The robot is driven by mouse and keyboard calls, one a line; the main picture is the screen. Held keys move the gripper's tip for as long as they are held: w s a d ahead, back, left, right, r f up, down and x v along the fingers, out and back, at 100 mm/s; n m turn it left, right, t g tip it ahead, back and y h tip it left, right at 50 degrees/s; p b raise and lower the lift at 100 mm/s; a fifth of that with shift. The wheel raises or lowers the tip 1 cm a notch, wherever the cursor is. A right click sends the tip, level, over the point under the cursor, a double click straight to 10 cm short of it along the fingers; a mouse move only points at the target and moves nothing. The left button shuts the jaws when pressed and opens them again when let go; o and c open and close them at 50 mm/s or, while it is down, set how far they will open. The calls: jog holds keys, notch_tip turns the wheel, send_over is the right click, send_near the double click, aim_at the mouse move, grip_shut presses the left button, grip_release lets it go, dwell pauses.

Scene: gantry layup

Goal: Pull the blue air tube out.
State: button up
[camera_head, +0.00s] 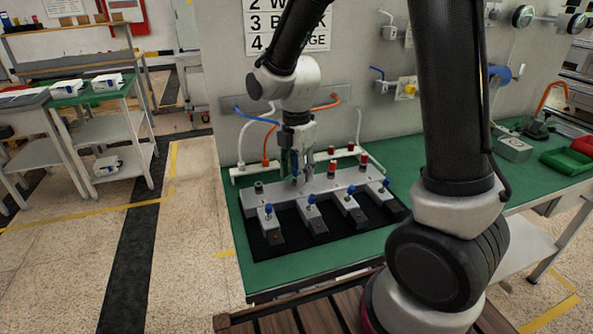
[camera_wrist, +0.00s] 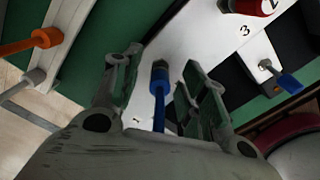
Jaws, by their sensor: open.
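The blue air tube (camera_head: 260,118) loops from the panel toward the grey manifold block (camera_head: 322,187) on the bench. In the wrist view the blue tube (camera_wrist: 159,112) ends in a blue collar (camera_wrist: 160,77) at a dark fitting on the pale block. My gripper (camera_head: 303,174) points down over the left part of the manifold. Its fingers are open and stand on either side of the tube, as the wrist view of my gripper (camera_wrist: 163,62) shows. I see gaps between the tube and both fingers. The tube's lower end is mostly hidden by my gripper in the head view.
An orange tube (camera_wrist: 20,46) and a white tube (camera_wrist: 18,90) plug into a white rail (camera_head: 250,170) behind the block. Red knobs (camera_head: 332,166) stand right of my gripper. Several blue-handled valves (camera_head: 311,199) line the front. Green bench (camera_head: 248,228) shows at the left.

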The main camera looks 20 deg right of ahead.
notch_tip(320, 180, up, 8)
jog(key=shift+f, duration=0.1)
jog(key=shift+m, duration=0.9)
jog(key=s+d+r+m+t, duration=0.2)
jog(key=s+d+r+m, duration=0.4)
jog(key=s+m, duration=0.45)
jog(key=s+d+r+m+t, duration=0.2)
jog(key=s+d+r+m, duration=0.2)
jog(key=s+d+m, duration=0.6)
jog(key=w+a+f+n+g, duration=0.1)
jog(key=w+a+f+n, duration=0.2)
jog(key=w+a+n, duration=0.2)
jog(key=w+a+f+n+g, duration=0.1)
jog(key=w+a+f+n, duration=0.2)
jog(key=w+a+n, duration=0.2)
jog(key=w+a+f+n+g, duration=0.2)
jog(key=w+a+n, duration=0.4)
jog(key=w, duration=0.4)
jog(key=shift+w+f+n, duration=0.1)
jog(key=shift+f+n, duration=0.25)
jog(key=shift+f, duration=0.15)
jog(key=n, duration=0.2)
jog(key=shift+w+r+n, duration=0.1)
jog(key=shift+w+n, duration=0.05)
jog(key=shift+n, duration=0.45)
jog(key=shift+f, duration=0.45)
notch_tip(320, 180, down, 7)
jog(key=shift+r, duration=0.1)
jog(key=c, duration=0.9)
